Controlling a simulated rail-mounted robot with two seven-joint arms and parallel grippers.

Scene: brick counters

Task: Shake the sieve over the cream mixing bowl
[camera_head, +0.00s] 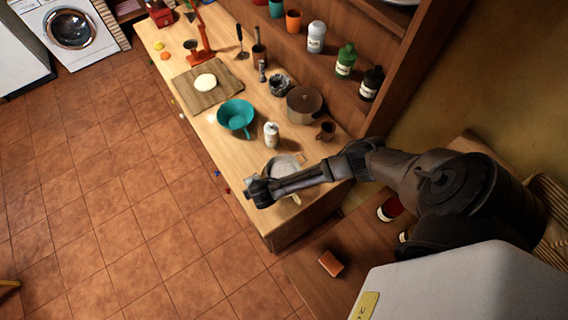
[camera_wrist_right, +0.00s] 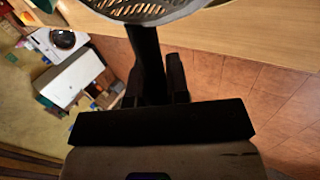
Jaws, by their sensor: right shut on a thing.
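My right gripper (camera_head: 260,191) is over the near end of the counter. In the right wrist view my right gripper (camera_wrist_right: 156,82) is shut on the dark handle of the sieve (camera_wrist_right: 150,10); its slotted bowl and grey rim show at the top edge. In the head view a pale grey round shape (camera_head: 284,167), partly hidden behind my arm, lies where the sieve is. I cannot tell a cream mixing bowl apart from it; the bowl may be hidden under the sieve. My left gripper is not in view.
Shelves with bottles line the wall side.

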